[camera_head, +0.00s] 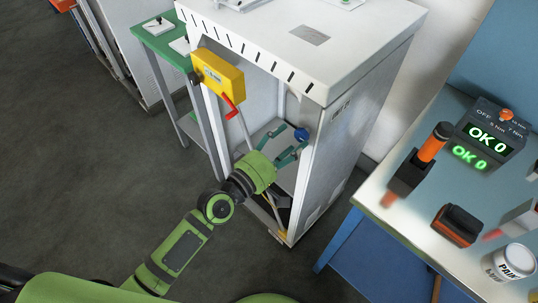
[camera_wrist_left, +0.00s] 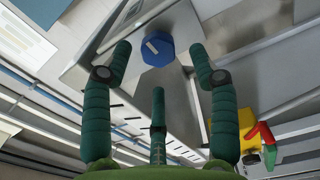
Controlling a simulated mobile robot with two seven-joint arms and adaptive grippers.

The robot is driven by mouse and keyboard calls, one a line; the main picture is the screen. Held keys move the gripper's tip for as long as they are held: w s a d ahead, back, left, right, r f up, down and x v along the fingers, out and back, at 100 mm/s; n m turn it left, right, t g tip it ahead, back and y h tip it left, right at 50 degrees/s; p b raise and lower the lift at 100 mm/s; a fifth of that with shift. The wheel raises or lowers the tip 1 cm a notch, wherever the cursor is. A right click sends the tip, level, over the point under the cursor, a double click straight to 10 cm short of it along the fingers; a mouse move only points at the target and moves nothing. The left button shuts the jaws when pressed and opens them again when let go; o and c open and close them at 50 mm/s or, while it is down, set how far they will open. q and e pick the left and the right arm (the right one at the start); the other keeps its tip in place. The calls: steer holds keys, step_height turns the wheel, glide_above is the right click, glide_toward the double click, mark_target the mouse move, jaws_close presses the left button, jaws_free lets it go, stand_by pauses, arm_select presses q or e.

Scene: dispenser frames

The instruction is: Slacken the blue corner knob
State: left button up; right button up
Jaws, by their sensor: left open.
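The blue corner knob (camera_head: 301,134) sits at the front edge of the white dispenser cabinet's open side. In the left wrist view the knob (camera_wrist_left: 158,50) is a faceted blue disc with a small pale mark. My left gripper (camera_head: 290,143) is open, its green fingers pointing at the knob. In the wrist view two fingertips flank the knob left and right with gaps, and a third finger is below it. I cannot tell whether the tips reach its depth. My right gripper is not in view.
A yellow box (camera_head: 217,72) with a red handle (camera_head: 233,106) is on the cabinet's (camera_head: 300,42) left front. A bench (camera_head: 395,215) at right holds an orange-handled driver (camera_head: 434,142), an OK 0 display (camera_head: 486,138) and a paint can (camera_head: 514,261).

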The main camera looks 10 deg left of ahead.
arm_select(q)
steer(key=v, duration=0.9)
steer(key=shift+s+a, duration=0.15)
steer(key=shift+a, duration=0.05)
steer(key=m+b, duration=0.2)
steer(key=m, duration=2.3)
glide_toward(298, 137)
steer(key=x, duration=0.4)
steer(key=p+x, duration=0.1)
steer(key=x, duration=0.4)
steer(key=shift+d+r+p, duration=0.1)
steer(key=shift+d+p, duration=0.05)
steer(key=shift+p, duration=0.2)
steer(key=shift+w+d, duration=0.25)
steer(key=shift+w, duration=0.15)
steer(key=shift+c, duration=0.5)
